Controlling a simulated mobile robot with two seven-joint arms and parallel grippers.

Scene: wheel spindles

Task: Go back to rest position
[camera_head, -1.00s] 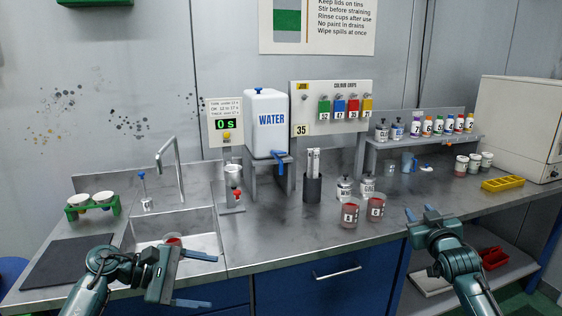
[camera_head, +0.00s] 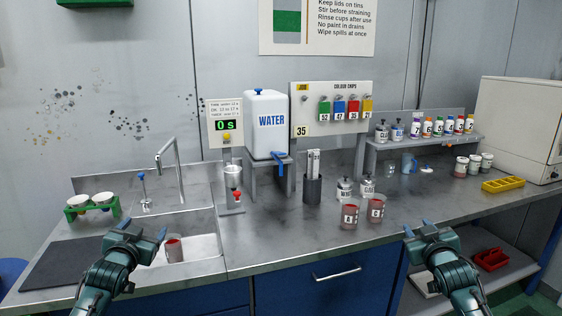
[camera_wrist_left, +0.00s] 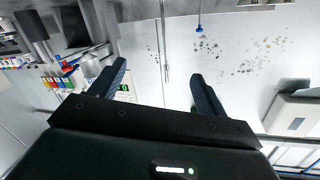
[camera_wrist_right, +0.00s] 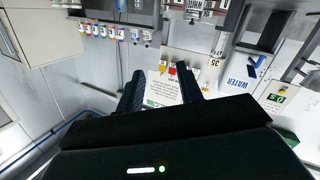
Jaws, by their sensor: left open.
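My left gripper (camera_head: 142,230) is open and empty, held up in front of the sink at the left. Its two spread fingers (camera_wrist_left: 155,85) show in the left wrist view with nothing between them. My right gripper (camera_head: 422,229) is held in front of the counter's front edge at the right. Its fingers (camera_wrist_right: 160,92) stand apart with nothing between them in the right wrist view. Both grippers point up and away from me, clear of the objects on the counter.
A cup with red contents (camera_head: 174,250) stands in the sink (camera_head: 205,246). Two cups with red contents (camera_head: 350,216) (camera_head: 376,210) stand near the counter's front edge. A water tank (camera_head: 267,125), a green cup rack (camera_head: 91,208) and a yellow tray (camera_head: 503,184) stand further back.

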